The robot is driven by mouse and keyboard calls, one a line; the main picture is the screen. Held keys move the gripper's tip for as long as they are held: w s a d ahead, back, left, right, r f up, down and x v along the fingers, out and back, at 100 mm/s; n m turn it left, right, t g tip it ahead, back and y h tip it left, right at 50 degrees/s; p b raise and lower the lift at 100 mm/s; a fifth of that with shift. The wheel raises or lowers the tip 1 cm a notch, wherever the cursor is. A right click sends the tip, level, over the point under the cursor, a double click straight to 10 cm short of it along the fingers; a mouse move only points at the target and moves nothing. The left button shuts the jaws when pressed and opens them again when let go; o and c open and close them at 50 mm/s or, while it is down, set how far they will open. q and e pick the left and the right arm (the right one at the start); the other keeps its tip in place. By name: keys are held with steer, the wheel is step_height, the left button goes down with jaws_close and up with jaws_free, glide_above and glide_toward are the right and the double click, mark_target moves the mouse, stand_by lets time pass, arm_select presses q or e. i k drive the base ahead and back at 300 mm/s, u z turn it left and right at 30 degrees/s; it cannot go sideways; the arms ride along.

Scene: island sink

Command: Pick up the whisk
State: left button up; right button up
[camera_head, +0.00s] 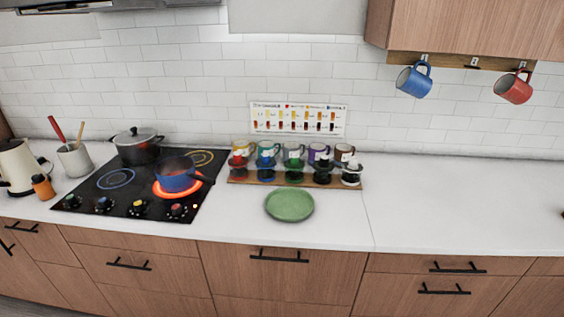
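I cannot make out a whisk for certain. A light grey utensil crock (75,158) stands at the left of the counter, behind and left of the cooktop. A red-handled utensil (57,131) and a wooden-handled utensil (81,132) stick up out of it. Their lower ends are hidden inside the crock, so I cannot tell what they are. Neither of my grippers is in view.
The black cooktop (119,190) holds a dark lidded pot (137,150) and a blue pan (174,178) on a glowing burner. A cream kettle (17,166) and orange shaker (42,187) stand left. A green plate (289,205) lies centre. The right counter (450,200) is clear.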

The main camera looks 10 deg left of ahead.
mark_target(55, 128)
steer(key=u, duration=1.6)
